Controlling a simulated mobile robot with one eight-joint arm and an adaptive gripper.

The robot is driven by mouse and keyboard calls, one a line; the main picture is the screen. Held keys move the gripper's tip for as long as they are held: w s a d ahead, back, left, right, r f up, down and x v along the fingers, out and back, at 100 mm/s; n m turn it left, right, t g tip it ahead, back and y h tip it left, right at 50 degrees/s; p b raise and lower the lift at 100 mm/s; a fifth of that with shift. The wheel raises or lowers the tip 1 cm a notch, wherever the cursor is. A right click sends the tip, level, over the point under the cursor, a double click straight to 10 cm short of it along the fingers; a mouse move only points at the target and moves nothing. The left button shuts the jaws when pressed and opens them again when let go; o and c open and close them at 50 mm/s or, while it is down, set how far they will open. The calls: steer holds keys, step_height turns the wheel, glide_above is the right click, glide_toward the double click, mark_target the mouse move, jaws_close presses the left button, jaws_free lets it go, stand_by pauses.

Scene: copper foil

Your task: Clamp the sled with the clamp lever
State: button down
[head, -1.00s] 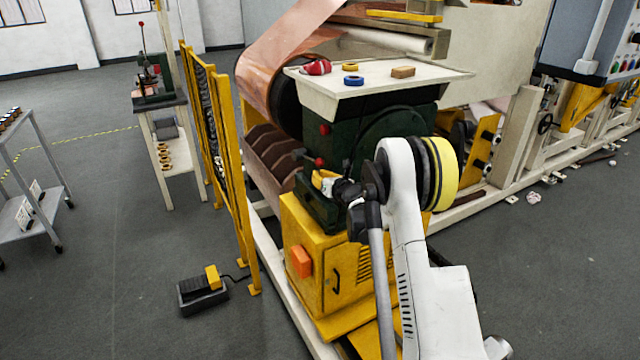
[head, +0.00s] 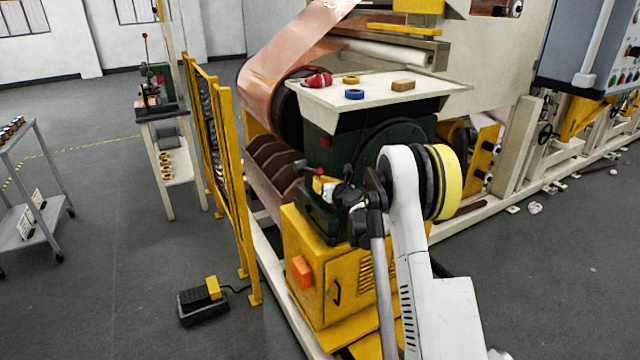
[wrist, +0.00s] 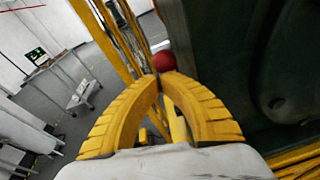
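The clamp lever shows as a red ball knob (head: 320,171) on a dark arm, on the dark green machine (head: 325,222) above the yellow cabinet. In the wrist view the red knob (wrist: 165,61) is at the tips of my gripper (wrist: 160,78). My gripper's curved yellow fingers come together at their tips, just below the knob in the picture. I cannot tell whether they touch it or hold its rod. In the head view my gripper (head: 322,186) is just below the knob. The sled is not clearly distinguishable; my wrist covers part of the machine there.
A cream tray table (head: 400,95) with a red item, tape rolls and a block overhangs the lever area. A yellow mesh guard (head: 222,170) stands close at left. Brown slotted bins (head: 270,175) lie behind the lever. A foot pedal (head: 203,305) is on the floor.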

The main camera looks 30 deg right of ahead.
steer(key=w+r+p, duration=0.3)
steer(key=r, duration=0.4)
steer(key=shift+r, duration=0.25)
steer(key=shift+w, duration=0.1)
stand_by(0.4)
